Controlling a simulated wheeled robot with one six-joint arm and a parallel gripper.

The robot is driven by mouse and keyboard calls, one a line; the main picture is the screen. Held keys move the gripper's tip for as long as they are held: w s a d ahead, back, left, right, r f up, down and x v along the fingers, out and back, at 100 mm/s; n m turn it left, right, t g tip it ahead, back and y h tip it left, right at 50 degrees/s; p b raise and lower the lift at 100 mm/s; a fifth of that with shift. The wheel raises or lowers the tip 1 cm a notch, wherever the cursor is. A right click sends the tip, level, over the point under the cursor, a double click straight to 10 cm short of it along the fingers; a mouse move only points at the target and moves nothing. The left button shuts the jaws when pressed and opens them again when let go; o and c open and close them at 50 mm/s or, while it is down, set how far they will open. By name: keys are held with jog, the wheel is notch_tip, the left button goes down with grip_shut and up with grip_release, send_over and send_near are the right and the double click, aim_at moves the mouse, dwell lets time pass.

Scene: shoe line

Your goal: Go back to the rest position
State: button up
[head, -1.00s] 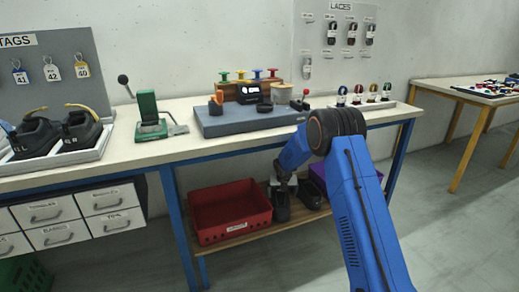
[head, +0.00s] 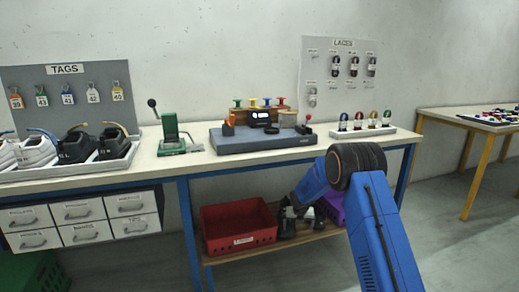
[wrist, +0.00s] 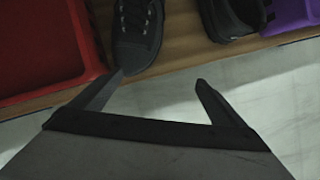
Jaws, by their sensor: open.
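My gripper (wrist: 160,80) is open and empty, with its two fingers apart in the wrist view. A black lace-up shoe (wrist: 137,38) lies on the lower wooden shelf just beyond the left fingertip. A second dark shoe (wrist: 232,18) lies to its right. No shoe is between the fingers. In the head view my blue arm reaches down to the front of the lower shelf, and its wrist end partly hides the shoes there. The fingertips are too small to make out in that view.
The lower shelf (head: 262,248) holds a red bin (head: 238,230) on the left and a purple bin (wrist: 290,14) on the right. Above it is the workbench top (head: 215,160) with blue legs. Drawers (head: 85,218) hang at the left. Pale floor (wrist: 270,90) is clear in front.

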jog(key=s+d+r+m, duration=0.4)
jog(key=s+r+m, duration=0.4)
jog(key=s+r, duration=0.7)
jog(key=s+d+r+m, duration=0.3)
jog(key=s+r+m, duration=0.6)
jog(key=s+r, duration=0.55)
jog(key=s+d+r+m, duration=0.1)
jog(key=s+r+m, duration=0.35)
jog(key=s, duration=0.55)
jog(key=s+d+r+m, duration=0.1)
jog(key=s+r+m, duration=0.3)
jog(key=s, duration=0.6)
jog(key=s+f+m, duration=0.4)
jog(key=s+m, duration=0.5)
jog(key=s, duration=0.9)
jog(key=shift+s+d+f+y, duration=0.2)
jog(key=shift+d+y, duration=0.05)
jog(key=shift+y, duration=0.05)
jog(key=shift+m, duration=0.25)
